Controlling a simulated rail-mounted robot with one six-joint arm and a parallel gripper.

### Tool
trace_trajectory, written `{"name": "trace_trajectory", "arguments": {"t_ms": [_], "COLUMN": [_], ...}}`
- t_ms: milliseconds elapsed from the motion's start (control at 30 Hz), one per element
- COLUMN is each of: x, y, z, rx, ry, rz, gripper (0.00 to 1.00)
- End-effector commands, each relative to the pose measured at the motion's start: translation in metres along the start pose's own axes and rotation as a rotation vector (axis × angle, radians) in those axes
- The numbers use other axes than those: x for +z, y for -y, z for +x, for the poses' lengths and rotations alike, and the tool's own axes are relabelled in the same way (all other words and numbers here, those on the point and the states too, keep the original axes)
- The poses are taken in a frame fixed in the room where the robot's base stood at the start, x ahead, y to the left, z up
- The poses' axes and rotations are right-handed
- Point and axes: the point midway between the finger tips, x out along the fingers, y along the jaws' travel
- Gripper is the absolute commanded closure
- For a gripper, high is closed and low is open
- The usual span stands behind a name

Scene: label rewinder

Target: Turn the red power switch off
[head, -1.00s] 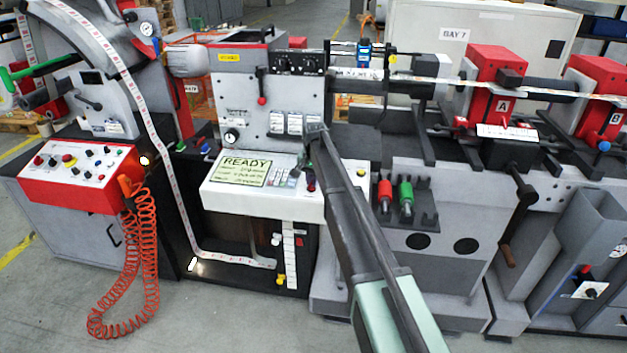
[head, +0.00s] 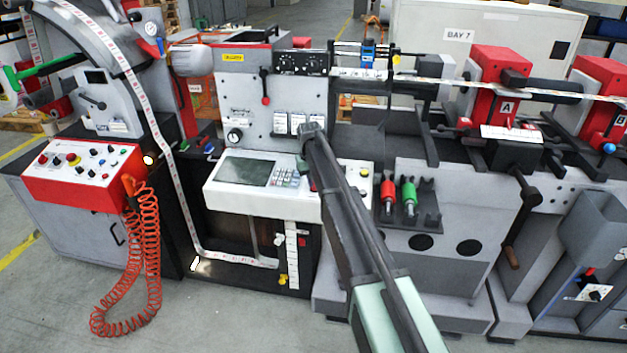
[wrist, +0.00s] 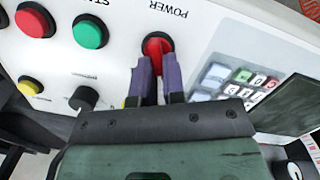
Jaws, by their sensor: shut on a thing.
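The red power switch (wrist: 157,44) is a round red knob under the upside-down word POWER on the white panel in the wrist view. My gripper (wrist: 157,68) has its two purple fingers closed on the knob's near part, one on each side. In the head view my gripper (head: 304,164) reaches down to the console panel (head: 262,201), right of the keypad, and hides most of the switch. The display (head: 243,171) on that panel is dark and blank; its dark screen also shows in the wrist view (wrist: 292,106).
A green button (wrist: 90,32), a red button (wrist: 35,20) and a black knob (wrist: 83,98) sit left of the switch in the wrist view. A keypad (wrist: 232,84) lies close on its right. Red and green handles (head: 409,193) stand right of my arm in the head view.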

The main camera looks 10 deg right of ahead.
Motion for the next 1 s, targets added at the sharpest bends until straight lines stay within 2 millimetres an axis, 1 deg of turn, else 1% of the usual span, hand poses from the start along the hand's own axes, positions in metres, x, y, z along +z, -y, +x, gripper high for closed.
{"name": "trace_trajectory", "arguments": {"t_ms": [433,467,500,567,600,633,867,933,1000], "x": [0.000,0.000,0.000,0.000,0.000,0.000,0.000,0.000,0.000], "y": [0.000,0.000,0.000,0.000,0.000,0.000,0.000,0.000,0.000], "z": [0.000,0.000,0.000,0.000,0.000,0.000,0.000,-0.004,-0.011], "rx": [0.002,0.002,0.002,0.002,0.002,0.002,0.002,0.001,0.001], "ry": [0.000,0.000,0.000,0.000,0.000,0.000,0.000,0.000,0.000], "rz": [-0.013,-0.013,-0.013,-0.013,-0.013,-0.013,-0.012,-0.012,-0.012], "gripper": [1.00,0.88,0.82,0.72,0.66,0.64,0.64,0.64,0.64]}}
